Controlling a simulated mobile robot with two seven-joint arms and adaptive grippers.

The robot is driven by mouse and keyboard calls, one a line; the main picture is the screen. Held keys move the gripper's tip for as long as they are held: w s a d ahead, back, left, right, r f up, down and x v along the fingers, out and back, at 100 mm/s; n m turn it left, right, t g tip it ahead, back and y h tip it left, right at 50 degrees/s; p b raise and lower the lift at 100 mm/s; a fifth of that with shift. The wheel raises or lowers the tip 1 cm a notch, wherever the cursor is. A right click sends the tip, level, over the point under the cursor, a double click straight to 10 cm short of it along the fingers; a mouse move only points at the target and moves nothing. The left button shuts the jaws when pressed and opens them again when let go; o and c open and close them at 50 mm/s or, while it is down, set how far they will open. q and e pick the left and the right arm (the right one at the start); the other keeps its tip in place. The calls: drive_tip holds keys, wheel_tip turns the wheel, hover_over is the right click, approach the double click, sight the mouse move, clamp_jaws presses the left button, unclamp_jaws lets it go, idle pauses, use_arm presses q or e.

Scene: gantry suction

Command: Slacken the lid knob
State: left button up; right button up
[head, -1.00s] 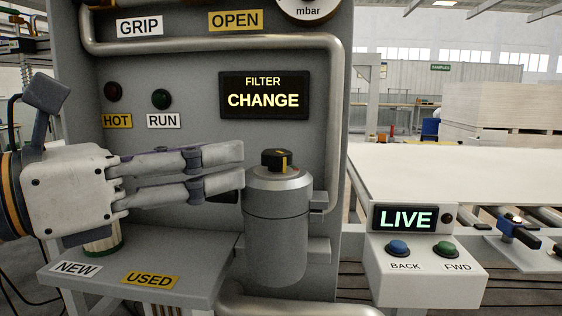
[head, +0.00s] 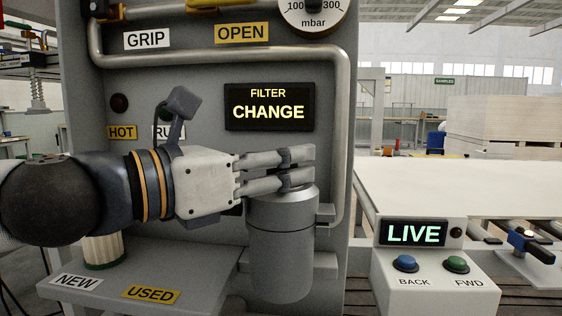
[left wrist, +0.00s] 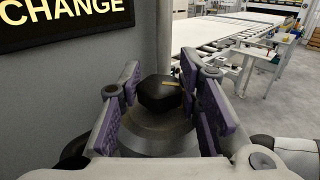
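The grey filter canister (head: 280,250) stands upright against the panel, its round lid (head: 301,195) on top. The black lid knob (left wrist: 160,93) with a yellow mark shows in the left wrist view; in the head view the fingers hide it. My left gripper (head: 308,165) reaches in from the left just above the lid. In the left wrist view its purple-padded fingers stand on both sides of the knob, with gaps between pads and knob. It is open and holds nothing. My right gripper is not in view.
The FILTER CHANGE display (head: 269,107) is above the canister, and a grey pipe (head: 340,140) runs down to its right. A shelf (head: 180,272) at lower left carries a pale ribbed filter (head: 104,250). A LIVE control box (head: 428,275) stands at right.

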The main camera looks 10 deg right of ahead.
use_arm(q)
drive_tip(key=shift+n+t, duration=0.3)
drive_tip(key=shift+t, duration=0.1)
drive_tip(key=shift+d+n+t+y, duration=0.1)
drive_tip(key=shift+n+t+y, duration=0.5)
drive_tip(key=shift+t+y, duration=0.3)
drive_tip(key=shift+s+n+t+y, duration=0.1)
drive_tip(key=shift+n+t+y, duration=0.7)
drive_tip(key=n+t+y+p, duration=0.1)
drive_tip(key=n+t+y, duration=0.1)
drive_tip(key=y, duration=0.1)
drive_tip(key=shift+r+n, duration=0.1)
drive_tip(key=shift+n, duration=0.2)
drive_tip(key=shift+n+t+y+p, duration=0.35)
drive_tip(key=shift+n+t+y, duration=0.15)
drive_tip(key=shift+y, duration=0.3)
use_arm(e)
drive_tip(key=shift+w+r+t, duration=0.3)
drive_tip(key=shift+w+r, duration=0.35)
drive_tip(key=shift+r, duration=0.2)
use_arm(q)
drive_tip(key=shift+y, duration=0.3)
drive_tip(key=o, duration=1.2)
